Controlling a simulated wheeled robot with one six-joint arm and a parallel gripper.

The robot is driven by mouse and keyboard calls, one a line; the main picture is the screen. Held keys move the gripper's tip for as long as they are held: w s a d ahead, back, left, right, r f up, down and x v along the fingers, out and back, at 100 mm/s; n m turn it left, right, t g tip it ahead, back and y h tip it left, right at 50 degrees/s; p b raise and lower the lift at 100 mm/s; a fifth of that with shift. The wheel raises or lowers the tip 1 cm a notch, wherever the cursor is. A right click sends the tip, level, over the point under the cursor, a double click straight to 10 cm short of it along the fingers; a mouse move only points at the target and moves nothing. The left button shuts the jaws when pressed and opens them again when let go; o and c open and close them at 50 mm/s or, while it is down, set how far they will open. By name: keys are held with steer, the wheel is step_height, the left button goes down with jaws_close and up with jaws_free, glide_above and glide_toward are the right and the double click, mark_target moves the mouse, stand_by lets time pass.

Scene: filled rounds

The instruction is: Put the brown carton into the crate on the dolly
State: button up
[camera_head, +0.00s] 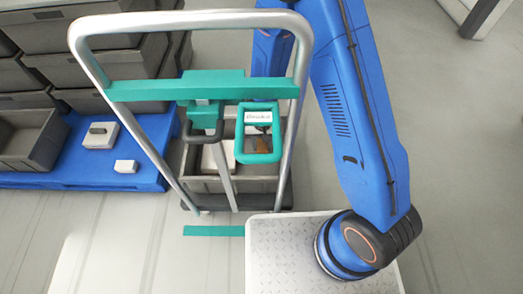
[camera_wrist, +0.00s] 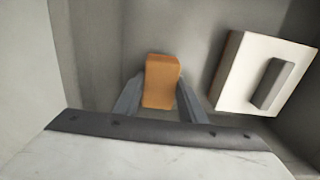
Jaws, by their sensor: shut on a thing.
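The brown carton (camera_wrist: 160,82) is between the two grey fingers of my gripper (camera_wrist: 159,96), which is shut on it. The carton is inside the grey crate (camera_wrist: 85,50); I cannot tell whether it touches the floor. In the head view the crate (camera_head: 250,186) stands on the dolly, behind its silver handle frame with a teal crossbar (camera_head: 150,91). A small part of the carton (camera_head: 263,143) shows through the teal loop. My gripper is hidden there behind the handle parts.
A white box with a grey strip (camera_wrist: 238,68) lies in the crate to the right of the carton. At the left, a blue pallet (camera_head: 85,180) bears grey crates (camera_head: 32,142) and small white boxes (camera_head: 100,136). Open floor lies at the right.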

mark_target(262, 150)
steer(key=shift+f, duration=1.95)
steer(key=shift+f, duration=0.15)
steer(key=o, duration=1.2)
step_height(262, 150, up, 12)
steer(key=shift+r, duration=0.2)
steer(key=shift+r, duration=0.1)
